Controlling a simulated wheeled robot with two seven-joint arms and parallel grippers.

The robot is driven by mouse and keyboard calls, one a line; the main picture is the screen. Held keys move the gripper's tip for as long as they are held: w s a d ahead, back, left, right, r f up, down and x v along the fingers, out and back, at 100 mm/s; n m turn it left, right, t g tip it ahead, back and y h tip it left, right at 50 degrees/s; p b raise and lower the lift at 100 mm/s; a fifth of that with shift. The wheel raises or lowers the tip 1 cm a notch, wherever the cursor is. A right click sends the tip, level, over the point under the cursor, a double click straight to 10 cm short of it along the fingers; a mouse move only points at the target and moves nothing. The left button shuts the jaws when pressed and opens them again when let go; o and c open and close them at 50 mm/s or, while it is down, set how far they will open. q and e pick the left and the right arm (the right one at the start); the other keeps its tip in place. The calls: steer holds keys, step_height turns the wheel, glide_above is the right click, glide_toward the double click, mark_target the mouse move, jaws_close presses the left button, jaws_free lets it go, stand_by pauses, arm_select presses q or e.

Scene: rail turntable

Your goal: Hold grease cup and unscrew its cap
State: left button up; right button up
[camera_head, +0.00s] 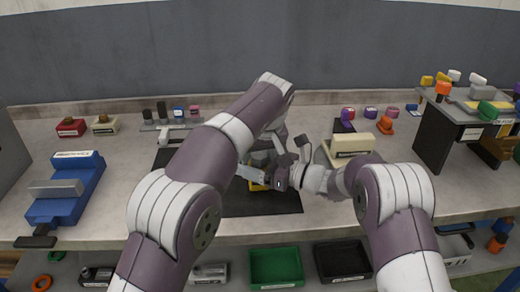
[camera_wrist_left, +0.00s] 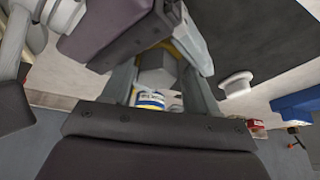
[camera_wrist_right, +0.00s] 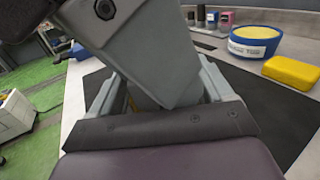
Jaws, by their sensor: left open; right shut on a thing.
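My left gripper (camera_head: 262,153) reaches down over the dark mat from the upper left. In the left wrist view its fingers (camera_wrist_left: 158,82) stand apart around a grey faceted piece (camera_wrist_left: 156,75), without a clear grip. My right gripper (camera_head: 276,177) comes in from the right and meets the left one over the mat. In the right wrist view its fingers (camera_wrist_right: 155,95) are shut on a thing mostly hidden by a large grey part. Only a small yellowish bit (camera_wrist_right: 131,98) shows there, likely the grease cup. The cap cannot be told apart.
A blue vise (camera_head: 68,187) is at the left. A cream block (camera_head: 352,145) and a dark shelf (camera_head: 455,135) are at the right.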

arm_select(q)
steer(key=v, duration=1.1)
steer(key=shift+r, duration=0.25)
arm_select(e)
steer(key=shift+f, duration=0.15)
arm_select(q)
steer(key=shift+s+d+r, duration=0.1)
steer(key=shift+s+r, duration=0.9)
steer(key=shift+r, duration=0.05)
steer(key=c, duration=0.4)
arm_select(e)
steer(key=shift+s, duration=0.1)
arm_select(q)
steer(key=shift+t, duration=0.6)
steer(key=x, duration=1.4)
steer(key=shift+s+d+f, duration=0.15)
steer(key=shift+s+f, duration=0.05)
steer(key=shift+f, duration=0.05)
steer(key=shift+c, duration=0.2)
steer(key=shift+c, duration=0.3)
